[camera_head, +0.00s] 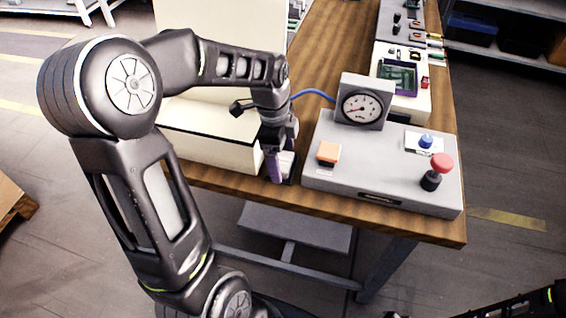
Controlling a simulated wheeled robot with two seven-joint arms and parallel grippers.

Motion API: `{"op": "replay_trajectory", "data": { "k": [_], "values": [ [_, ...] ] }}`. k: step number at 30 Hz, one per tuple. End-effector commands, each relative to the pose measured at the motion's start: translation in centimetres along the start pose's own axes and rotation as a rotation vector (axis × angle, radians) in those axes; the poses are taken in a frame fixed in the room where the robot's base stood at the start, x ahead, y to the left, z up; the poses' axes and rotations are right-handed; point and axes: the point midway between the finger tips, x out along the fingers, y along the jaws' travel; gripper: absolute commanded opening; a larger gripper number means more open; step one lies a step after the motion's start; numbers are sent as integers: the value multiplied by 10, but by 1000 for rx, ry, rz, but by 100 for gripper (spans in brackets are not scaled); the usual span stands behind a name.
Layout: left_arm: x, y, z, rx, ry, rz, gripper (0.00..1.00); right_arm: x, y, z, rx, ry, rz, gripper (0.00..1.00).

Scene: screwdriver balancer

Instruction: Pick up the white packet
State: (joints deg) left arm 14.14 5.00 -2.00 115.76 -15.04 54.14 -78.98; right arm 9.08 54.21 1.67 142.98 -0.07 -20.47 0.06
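A small white packet (286,162) is at the front of the wooden table, between a cream box and the grey control panel. My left gripper (279,163) points down right at it, with a purple finger on the packet's left side. The gripper and wrist partly cover the packet. I cannot tell whether the fingers are closed on it or only around it. Part of my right arm shows at the bottom right corner, but its gripper is not in view.
The grey control panel (390,185) stands close on the right, with a gauge (361,107), an orange button (328,153) and a red knob (442,163). The cream box (215,142) is close on the left. A blue hose (314,92) runs behind. The table's front edge is near.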

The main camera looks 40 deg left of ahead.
Motion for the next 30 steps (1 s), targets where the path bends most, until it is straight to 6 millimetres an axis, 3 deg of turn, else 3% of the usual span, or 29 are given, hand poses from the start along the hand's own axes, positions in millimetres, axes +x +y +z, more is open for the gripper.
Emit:
{"op": "replay_trajectory", "data": {
  "k": [24,30],
  "values": [
    [0,0,0,0,0,0,21,0,0,0,0,0,0,0],
    [0,0,0,0,0,0,21,0,0,0,0,0,0,0]
  ]
}}
